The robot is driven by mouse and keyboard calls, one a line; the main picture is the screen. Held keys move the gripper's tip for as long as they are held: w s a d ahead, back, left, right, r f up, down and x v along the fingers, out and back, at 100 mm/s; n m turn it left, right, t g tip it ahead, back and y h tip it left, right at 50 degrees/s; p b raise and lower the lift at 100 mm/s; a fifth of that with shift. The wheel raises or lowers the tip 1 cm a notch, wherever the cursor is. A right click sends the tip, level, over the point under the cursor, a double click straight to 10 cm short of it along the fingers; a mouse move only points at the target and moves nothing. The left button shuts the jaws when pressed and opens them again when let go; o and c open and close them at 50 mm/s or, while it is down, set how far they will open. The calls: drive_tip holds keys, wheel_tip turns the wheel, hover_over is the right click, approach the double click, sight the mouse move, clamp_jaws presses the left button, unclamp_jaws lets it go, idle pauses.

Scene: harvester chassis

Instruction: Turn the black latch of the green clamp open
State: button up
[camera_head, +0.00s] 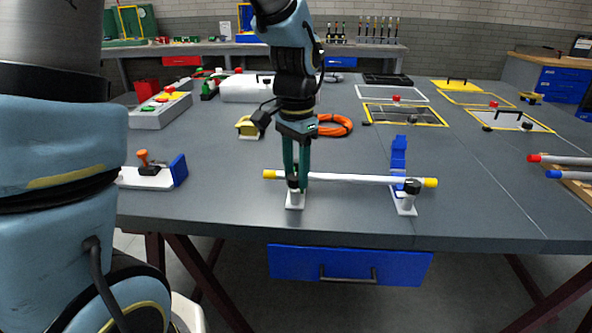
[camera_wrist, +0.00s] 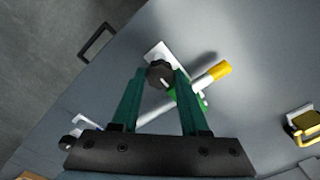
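The green clamp shows in the wrist view as a small green part (camera_wrist: 172,93) behind its round black latch (camera_wrist: 160,74). Its white base plate (camera_head: 295,203) stands near the table's front edge in the head view; the green part is mostly hidden there by my fingers. My gripper (camera_head: 297,180) points down over this clamp. In the wrist view my two teal fingers (camera_wrist: 160,72) are apart, one on each side of the black latch, with a small gap seeming to show. A white rod (camera_head: 350,178) with yellow ends lies across the green clamp and a blue clamp (camera_head: 398,155).
The blue clamp has its own black latch (camera_head: 412,186) to the right. An orange cable coil (camera_head: 335,125) and a yellow-and-grey part (camera_head: 247,128) lie behind my gripper. The table front between is clear.

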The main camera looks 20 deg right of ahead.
clamp_jaws()
drive_tip(key=shift+n, duration=0.3)
drive_tip(key=n+p, duration=0.1)
drive_tip(key=n, duration=0.2)
drive_tip(key=shift+r+n, duration=0.1)
drive_tip(key=shift+n, duration=0.3)
drive_tip(key=n+p, duration=0.1)
drive_tip(key=n, duration=0.3)
drive_tip(key=shift+w, duration=0.1)
drive_tip(key=n+p, duration=0.2)
drive_tip(key=n, duration=0.3)
drive_tip(key=shift+a, duration=0.1)
drive_tip(key=n+p, duration=0.2)
drive_tip(key=n, duration=0.2)
drive_tip(key=shift+p, duration=0.3)
drive_tip(key=shift+n, duration=0.4)
drive_tip(key=o, duration=0.5)
unclamp_jaws()
